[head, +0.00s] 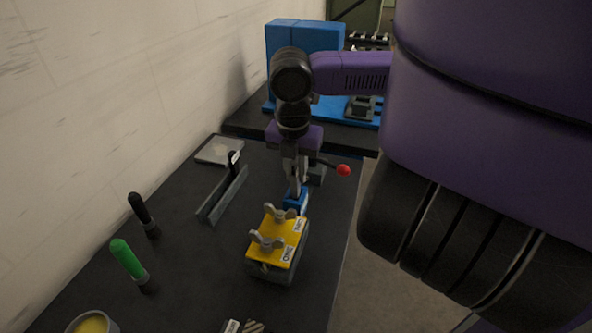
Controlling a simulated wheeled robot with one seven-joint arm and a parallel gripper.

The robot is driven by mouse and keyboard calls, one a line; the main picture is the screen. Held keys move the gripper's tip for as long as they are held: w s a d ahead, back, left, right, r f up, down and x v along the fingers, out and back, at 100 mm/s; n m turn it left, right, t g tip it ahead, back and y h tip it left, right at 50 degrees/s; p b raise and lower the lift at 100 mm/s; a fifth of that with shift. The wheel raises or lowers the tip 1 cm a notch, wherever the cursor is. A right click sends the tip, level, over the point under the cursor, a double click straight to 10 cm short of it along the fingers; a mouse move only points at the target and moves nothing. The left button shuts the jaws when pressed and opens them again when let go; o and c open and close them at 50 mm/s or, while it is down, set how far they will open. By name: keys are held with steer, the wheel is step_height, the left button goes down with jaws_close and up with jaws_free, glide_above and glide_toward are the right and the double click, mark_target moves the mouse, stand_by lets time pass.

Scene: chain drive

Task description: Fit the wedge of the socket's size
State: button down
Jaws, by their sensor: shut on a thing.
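My gripper (296,188) points down over the dark bench and is shut on a small blue piece (296,201), which may be a wedge. Its shape is partly hidden by the fingers. The piece is right at the far end of a grey block with a yellow top (287,236), which carries two grey wing nuts and small white labels. I cannot tell whether the blue piece touches the block or sits in it. No socket opening is clearly visible from this view.
A grey angled channel (222,195) lies left of my gripper. A black-handled tool (140,208), a green-handled tool (127,259) and a yellow-filled bowl (92,323) stand at left. A red-knobbed lever (343,170) is close right. Blue blocks (305,40) stand behind.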

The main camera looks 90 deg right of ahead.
mark_target(296, 162)
steer(key=shift+f+b, duration=1.3)
steer(key=shift+f, duration=0.7)
stand_by(0.3)
steer(key=c, duration=1.2)
jaws_free()
steer(key=shift+c, duration=0.2)
steer(key=r, duration=0.5)
steer(key=a+r, duration=0.1)
steer(key=r, duration=0.1)
steer(key=shift+w+r, duration=0.15)
steer(key=shift+r, duration=0.2)
